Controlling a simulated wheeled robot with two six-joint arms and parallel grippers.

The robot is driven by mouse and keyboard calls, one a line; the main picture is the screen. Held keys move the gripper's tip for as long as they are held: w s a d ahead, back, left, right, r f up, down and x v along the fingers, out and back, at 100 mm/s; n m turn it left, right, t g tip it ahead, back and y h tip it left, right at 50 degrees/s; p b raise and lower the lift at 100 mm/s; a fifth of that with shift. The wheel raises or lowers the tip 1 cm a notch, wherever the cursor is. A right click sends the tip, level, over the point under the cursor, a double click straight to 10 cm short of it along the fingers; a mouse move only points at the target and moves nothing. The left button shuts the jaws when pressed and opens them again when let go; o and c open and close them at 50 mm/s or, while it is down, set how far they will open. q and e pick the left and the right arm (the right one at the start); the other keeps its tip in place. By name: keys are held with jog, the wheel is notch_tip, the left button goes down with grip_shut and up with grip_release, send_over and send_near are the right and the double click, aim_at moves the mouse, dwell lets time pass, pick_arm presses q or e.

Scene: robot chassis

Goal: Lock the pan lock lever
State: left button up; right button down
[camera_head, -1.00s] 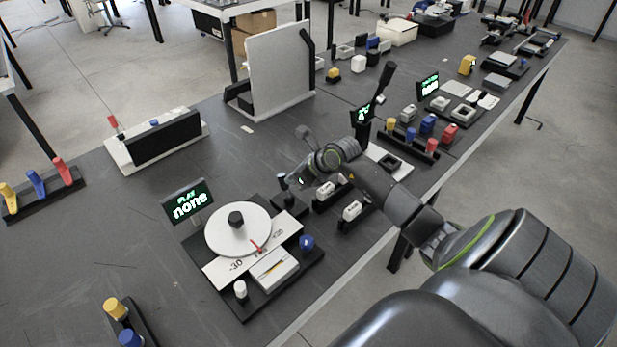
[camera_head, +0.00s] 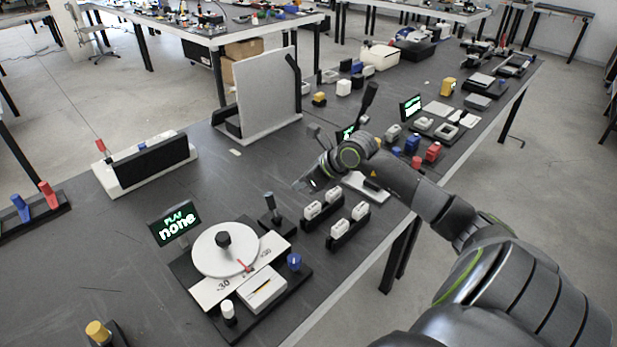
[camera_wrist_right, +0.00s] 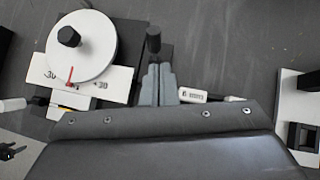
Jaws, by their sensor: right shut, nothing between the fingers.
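The pan unit has a white round dial (camera_head: 226,250) with a black knob (camera_head: 223,240), a red pointer (camera_head: 245,266) and a -30 to +30 scale plate. My right gripper (camera_head: 303,184) is shut and empty, above and to the right of the lever, with a gap in the head view. In the right wrist view the closed fingertips (camera_wrist_right: 158,72) point at the lever's black knob (camera_wrist_right: 153,42). My left gripper is out of view.
Two black racks with white labelled blocks (camera_head: 337,229) stand just right of the lever. A blue knob (camera_head: 294,262), a white knob (camera_head: 228,309) and a white box (camera_head: 262,290) sit on the pan unit's front. A tall white panel (camera_head: 268,95) stands behind.

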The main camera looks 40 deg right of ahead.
jog(key=shift+w+a+r+v, duration=0.1)
jog(key=shift+w+r+v, duration=0.05)
jog(key=shift+v, duration=0.8)
jog(key=shift+w+a+r+v, duration=0.1)
jog(key=shift+r+v, duration=0.05)
jog(key=shift+v, duration=0.8)
